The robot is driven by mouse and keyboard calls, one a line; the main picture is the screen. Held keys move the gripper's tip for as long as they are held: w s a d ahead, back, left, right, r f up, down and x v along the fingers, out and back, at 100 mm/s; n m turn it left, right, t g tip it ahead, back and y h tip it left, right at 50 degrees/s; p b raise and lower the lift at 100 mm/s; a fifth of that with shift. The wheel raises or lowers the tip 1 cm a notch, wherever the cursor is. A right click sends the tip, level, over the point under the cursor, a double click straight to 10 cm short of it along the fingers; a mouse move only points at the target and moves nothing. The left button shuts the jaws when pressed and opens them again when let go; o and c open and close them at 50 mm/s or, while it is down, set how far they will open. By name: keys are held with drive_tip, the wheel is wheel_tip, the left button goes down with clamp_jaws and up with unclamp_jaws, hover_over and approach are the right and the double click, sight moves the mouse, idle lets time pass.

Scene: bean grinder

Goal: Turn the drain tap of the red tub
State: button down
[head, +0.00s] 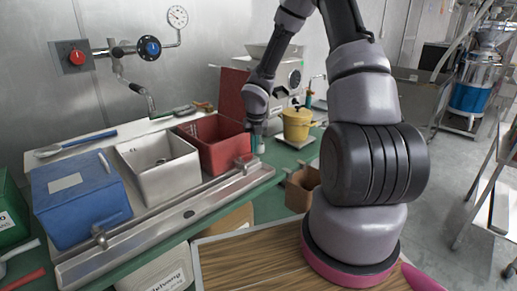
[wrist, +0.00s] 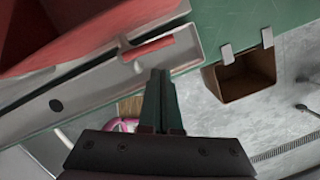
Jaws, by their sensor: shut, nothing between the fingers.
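The red tub (head: 222,150) is the right one of three tubs on the bench, and its red wall fills the upper left of the wrist view (wrist: 60,25). Its drain tap (head: 243,164) shows small at the tub's front by the metal trough. In the wrist view a short red bar (wrist: 150,48) that looks like the tap's handle lies along the trough edge. My gripper (head: 257,143) is shut and empty beside the tub's right front corner. In the wrist view its fingertips (wrist: 160,72) appear just short of the red bar; contact cannot be told.
A metal trough (head: 150,226) runs along the tubs' fronts. A steel tub (head: 158,165) and a blue tub (head: 80,200) stand to the left. A yellow pot (head: 297,124) stands behind right. A brown open box (wrist: 245,82) hangs at the bench edge.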

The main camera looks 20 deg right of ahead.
wheel_tip(320, 180, up, 10)
drive_tip(key=s+d, duration=0.1)
drive_tip(key=s, duration=0.1)
drive_tip(key=m+t+y, duration=0.3)
drive_tip(key=m+t, duration=0.1)
drive_tip(key=m, duration=2.7)
approach(249, 154)
drive_tip(key=w+f, duration=0.3)
drive_tip(key=f, duration=0.1)
drive_tip(key=shift+a+x, duration=0.2)
drive_tip(key=shift+x, duration=0.8)
drive_tip(key=shift+r, duration=0.1)
